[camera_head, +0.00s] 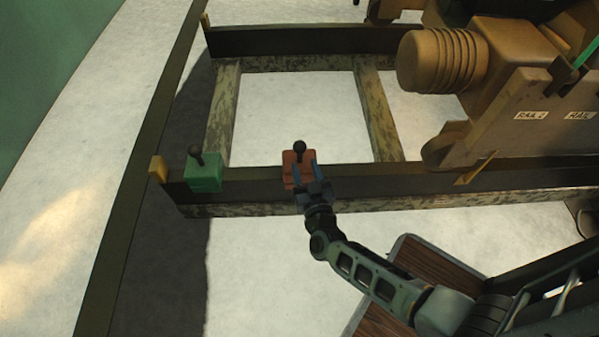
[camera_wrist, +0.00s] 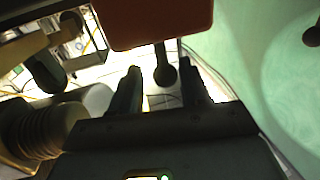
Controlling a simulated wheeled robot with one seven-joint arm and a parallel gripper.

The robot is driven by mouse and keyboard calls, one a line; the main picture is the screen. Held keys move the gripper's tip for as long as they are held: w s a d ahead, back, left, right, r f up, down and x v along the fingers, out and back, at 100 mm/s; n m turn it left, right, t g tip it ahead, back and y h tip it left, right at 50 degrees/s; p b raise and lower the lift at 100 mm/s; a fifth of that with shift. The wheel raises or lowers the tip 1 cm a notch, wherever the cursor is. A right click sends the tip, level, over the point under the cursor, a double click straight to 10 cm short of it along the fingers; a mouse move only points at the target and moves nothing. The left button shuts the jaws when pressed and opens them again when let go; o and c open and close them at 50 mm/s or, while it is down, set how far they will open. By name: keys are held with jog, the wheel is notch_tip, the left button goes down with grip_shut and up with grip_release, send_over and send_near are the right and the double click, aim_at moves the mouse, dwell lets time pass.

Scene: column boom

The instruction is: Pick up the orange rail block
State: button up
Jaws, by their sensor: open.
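The orange rail block (camera_head: 289,168) sits on the near dark rail, with a black knob on a stem standing up from it. In the wrist view, the block (camera_wrist: 158,22) fills the top middle, and its dark knob (camera_wrist: 165,74) appears between my fingers. My gripper (camera_head: 305,172) is open at the near side of the block, its fingertips overlapping the block's right part in the head view. In the wrist view, my gripper (camera_wrist: 160,80) has one finger on each side of the knob, with gaps visible. I cannot tell whether anything touches.
A green block (camera_head: 204,172) with a similar black knob sits on the same near rail (camera_head: 390,180), to the left near its end stop. A large tan machine (camera_head: 500,90) with labels stands on the rails at the right. Pale floor lies between the wooden ties.

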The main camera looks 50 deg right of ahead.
aim_at(300, 156)
jog(key=b+x, duration=0.3)
jog(key=x, duration=0.4)
jog(key=shift+w+d+f, duration=0.15)
jog(key=shift+w, duration=0.2)
grip_shut()
dwell(1.0)
